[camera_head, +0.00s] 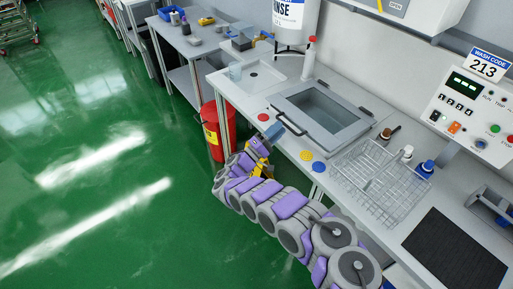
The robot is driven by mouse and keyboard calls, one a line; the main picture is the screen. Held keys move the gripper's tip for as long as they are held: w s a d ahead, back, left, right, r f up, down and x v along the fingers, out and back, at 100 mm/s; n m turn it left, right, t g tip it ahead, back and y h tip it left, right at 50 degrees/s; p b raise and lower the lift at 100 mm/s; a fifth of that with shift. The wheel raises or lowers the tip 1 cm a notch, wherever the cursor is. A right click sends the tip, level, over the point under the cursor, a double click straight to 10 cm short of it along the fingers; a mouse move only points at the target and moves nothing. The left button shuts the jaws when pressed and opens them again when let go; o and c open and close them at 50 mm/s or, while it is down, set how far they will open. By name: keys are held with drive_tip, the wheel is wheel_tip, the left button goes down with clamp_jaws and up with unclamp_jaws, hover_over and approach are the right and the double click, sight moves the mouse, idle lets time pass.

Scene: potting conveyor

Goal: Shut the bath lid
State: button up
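The bath (320,110) is a grey rectangular basin set in the white bench, and I see down into its grey-blue inside. A dark bar handle (290,125) shows at its front left edge, and another dark piece is at its right edge. I cannot make out a separate lid panel clearly. My gripper (270,136), with yellow parts and a blue-grey end, is beside the bench's front edge, left of and below the dark handle. It looks apart from the handle. Its fingers are too small to tell open from shut.
Yellow (306,155) and blue (318,167) discs lie in front. A red bin (214,130) stands on the floor at left. A control panel (470,112) is at right.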

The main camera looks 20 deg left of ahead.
drive_tip(key=v, duration=1.2)
drive_tip(key=shift+w+a+p, duration=0.15)
drive_tip(key=shift+w+p, duration=0.05)
drive_tip(key=shift+p, duration=0.15)
drive_tip(key=shift+f, duration=0.1)
